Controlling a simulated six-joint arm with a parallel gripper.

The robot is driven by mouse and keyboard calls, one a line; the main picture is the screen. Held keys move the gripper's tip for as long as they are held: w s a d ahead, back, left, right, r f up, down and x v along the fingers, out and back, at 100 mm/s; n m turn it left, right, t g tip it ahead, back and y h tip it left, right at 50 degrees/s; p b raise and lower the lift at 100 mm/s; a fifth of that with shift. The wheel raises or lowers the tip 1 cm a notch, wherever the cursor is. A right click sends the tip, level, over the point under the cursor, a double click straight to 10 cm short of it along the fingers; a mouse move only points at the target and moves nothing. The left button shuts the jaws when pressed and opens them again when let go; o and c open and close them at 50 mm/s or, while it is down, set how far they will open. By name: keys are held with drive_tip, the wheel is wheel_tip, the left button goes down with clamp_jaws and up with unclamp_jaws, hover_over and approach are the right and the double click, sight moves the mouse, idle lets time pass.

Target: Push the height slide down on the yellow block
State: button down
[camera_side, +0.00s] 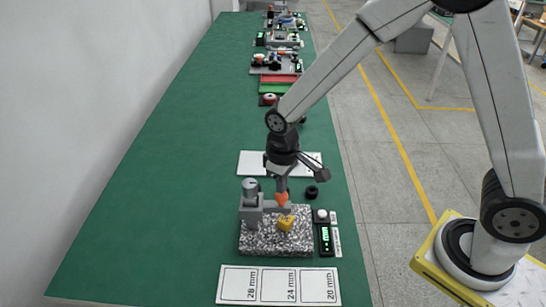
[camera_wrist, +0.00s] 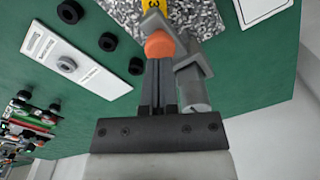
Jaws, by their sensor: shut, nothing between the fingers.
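The yellow block (camera_side: 286,223) stands on a speckled granite plate (camera_side: 258,243); only a strip of it shows at the top of the wrist view (camera_wrist: 153,5). The height slide (camera_side: 270,207) is a grey arm reaching from the grey post (camera_side: 250,194) to above the block. It carries an orange knob (camera_side: 282,199), also seen in the wrist view (camera_wrist: 160,45). My gripper (camera_side: 282,188) is shut and empty, pointing down with its fingertips (camera_wrist: 159,62) at the orange knob. They look in contact with it, but I cannot be sure. Any gap between slide and block is unclear.
A readout (camera_side: 325,240) with green digits stands right of the plate. Cards marked 28 mm (camera_side: 239,284), 24 mm (camera_side: 278,286) and 20 mm (camera_side: 318,286) lie in front. The green table at left is clear.

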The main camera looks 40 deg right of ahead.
drive_tip(key=shift+f, duration=2)
drive_tip(key=shift+r, duration=0.1)
idle(0.6)
drive_tip(key=shift+r, duration=3.9)
drive_tip(key=shift+s+d+r, duration=0.1)
drive_tip(key=shift+s+d, duration=0.15)
drive_tip(key=shift+d, duration=0.1)
drive_tip(key=s+d+m+t, duration=0.2)
drive_tip(key=s+d+m, duration=0.1)
drive_tip(key=s+d, duration=0.5)
drive_tip(key=shift+s+d+r+t, duration=0.15)
drive_tip(key=shift+s+d+t, duration=0.15)
drive_tip(key=shift+s, duration=0.35)
drive_tip(key=shift+w, duration=0.15)
